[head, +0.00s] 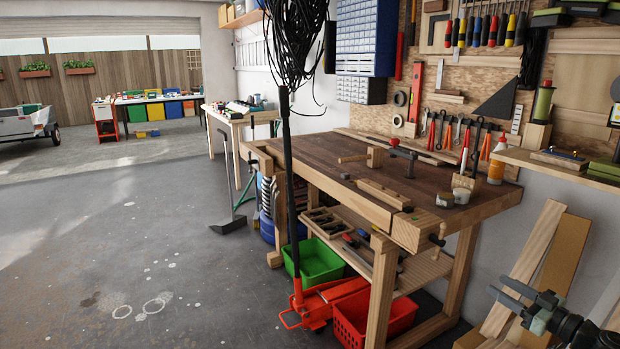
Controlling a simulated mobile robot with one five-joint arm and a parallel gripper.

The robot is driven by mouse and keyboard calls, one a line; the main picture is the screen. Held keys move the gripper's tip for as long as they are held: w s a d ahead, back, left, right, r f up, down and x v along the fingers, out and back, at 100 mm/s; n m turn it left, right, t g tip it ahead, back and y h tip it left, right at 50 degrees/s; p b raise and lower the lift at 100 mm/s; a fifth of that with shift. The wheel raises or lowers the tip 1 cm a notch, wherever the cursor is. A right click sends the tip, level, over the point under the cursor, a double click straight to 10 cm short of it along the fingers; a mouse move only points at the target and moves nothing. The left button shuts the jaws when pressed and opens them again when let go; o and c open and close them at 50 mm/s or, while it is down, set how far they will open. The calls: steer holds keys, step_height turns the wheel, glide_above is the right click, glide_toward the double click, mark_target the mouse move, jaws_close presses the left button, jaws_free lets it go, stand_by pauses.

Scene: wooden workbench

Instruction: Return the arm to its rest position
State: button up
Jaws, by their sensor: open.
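My gripper (508,293) shows at the lower right edge of the head view. Its dark fingers point left, are apart, and hold nothing that I can see. Only the end of my arm is in the picture; the rest is cut off by the frame. The gripper appears in front of pale boards leaning at the wall, to the right of the wooden workbench (310,148). I see no contact between it and the bench or the boards, but the distance to the boards is hard to tell.
A wooden mallet (374,157), a plane and small tins are on the bench top. A red crate (374,318), a green crate (314,262) and a red floor jack (330,300) are low by the bench. Leaning boards (540,255) stand at right. The left floor is open.

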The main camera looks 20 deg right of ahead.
steer(key=w+a+n+g+y, duration=0.25)
steer(key=w+a+y, duration=0.25)
steer(key=w+a, duration=0.9)
steer(key=w+a+f+n+g+y, duration=0.1)
steer(key=w+a+f+n+g, duration=0.1)
steer(key=a, duration=0.6)
steer(key=w+a+f+n+g+y, duration=0.1)
steer(key=w+a+f+g, duration=0.1)
steer(key=a, duration=0.6)
steer(key=w+a+f+n+g+y, duration=0.1)
steer(key=w+a+f+n+g, duration=0.15)
steer(key=a, duration=0.55)
steer(key=s+a+f+m+g+h, duration=0.1)
steer(key=s+a+f+g+h, duration=0.15)
steer(key=a+f, duration=0.55)
steer(key=s+a+f+g+h, duration=0.2)
steer(key=s+a+f+g, duration=0.15)
steer(key=a, duration=0.75)
steer(key=s+d+f+m+g+h, duration=0.35)
steer(key=d+f+m+h, duration=0.25)
steer(key=d+m+h, duration=0.3)
step_height(320, 180, up, 29)
steer(key=m+y+p, duration=0.1)
steer(key=m+p, duration=0.1)
steer(key=p, duration=2.6)
steer(key=shift+f+t, duration=0.2)
steer(key=shift+t, duration=0.25)
